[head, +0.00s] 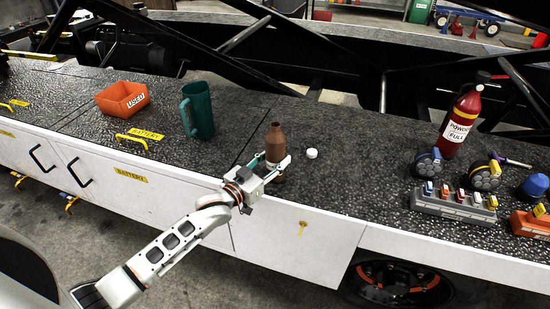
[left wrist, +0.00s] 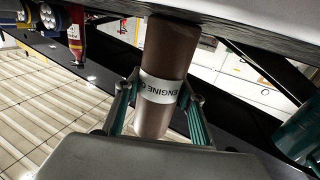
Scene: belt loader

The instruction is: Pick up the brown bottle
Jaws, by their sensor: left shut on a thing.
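The brown bottle (head: 275,142) stands upright near the front edge of the dark speckled counter in the head view. My left gripper (head: 276,168) reaches in from the front left and is shut around its lower body. In the left wrist view the bottle (left wrist: 163,60) shows with its white label, and the gripper fingers (left wrist: 160,106) lie on both sides of it. The bottle's base is partly hidden by the gripper, so I cannot tell whether it touches the counter. My right gripper is in neither view.
A white cap (head: 312,153) lies right of the bottle. A green mug (head: 198,110) and an orange bin (head: 122,98) stand to the left. A red extinguisher (head: 461,122) and a grey rack (head: 452,206) are at the right. The counter between cap and rack is clear.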

